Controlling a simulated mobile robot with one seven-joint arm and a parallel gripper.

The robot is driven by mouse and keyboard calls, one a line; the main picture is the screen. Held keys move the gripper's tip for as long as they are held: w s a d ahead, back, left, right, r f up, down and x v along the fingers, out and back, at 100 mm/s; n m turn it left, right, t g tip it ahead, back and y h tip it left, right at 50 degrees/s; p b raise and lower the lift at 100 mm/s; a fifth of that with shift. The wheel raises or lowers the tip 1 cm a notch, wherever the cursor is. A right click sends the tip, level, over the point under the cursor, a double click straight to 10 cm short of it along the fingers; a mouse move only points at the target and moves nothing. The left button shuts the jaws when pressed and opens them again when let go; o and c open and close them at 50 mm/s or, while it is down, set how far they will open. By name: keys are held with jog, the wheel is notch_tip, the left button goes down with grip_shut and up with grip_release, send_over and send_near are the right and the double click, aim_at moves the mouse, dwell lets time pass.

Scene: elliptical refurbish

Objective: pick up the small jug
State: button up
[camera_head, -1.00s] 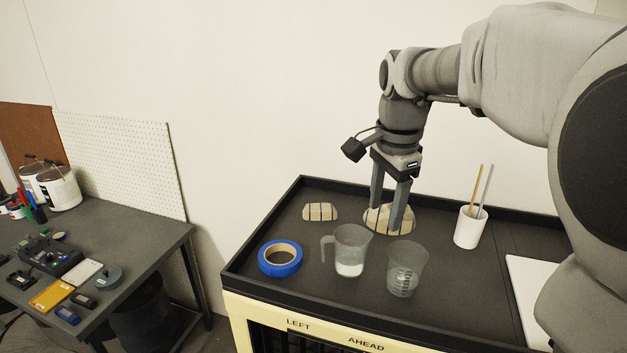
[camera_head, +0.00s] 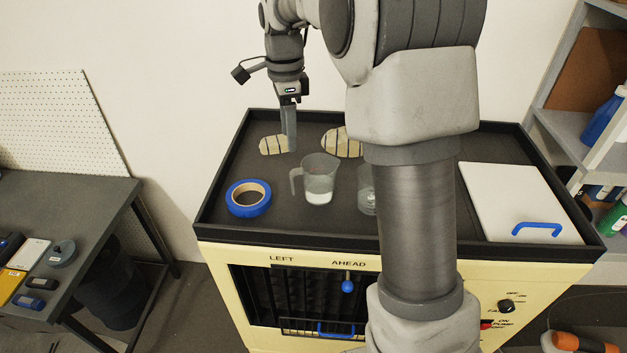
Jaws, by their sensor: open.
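The small jug (camera_head: 316,184) is clear plastic with a handle on its left and a pale white content low inside. It stands upright on the black tray top of the cream cabinet. My gripper (camera_head: 290,148) points down behind and slightly left of the jug in the picture, apart from it. Its fingers appear edge-on, one mostly covering the other; it is open and nothing shows between them. A second clear vessel (camera_head: 366,197) stands right of the jug, mostly hidden by my arm.
A blue tape roll (camera_head: 248,198) lies left of the jug. Two pale striped oval pieces (camera_head: 273,146) (camera_head: 341,142) lie behind. A white lid with a blue handle (camera_head: 515,200) is on the right. The tray's raised black rim (camera_head: 290,240) runs along the front.

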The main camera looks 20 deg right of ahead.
aim_at(292, 172)
notch_tip(292, 172, down, 13)
jog(key=shift+f+p, duration=0.2)
jog(key=shift+p, duration=0.5)
grip_shut()
jog(key=shift+w+r, duration=0.1)
dwell(1.1)
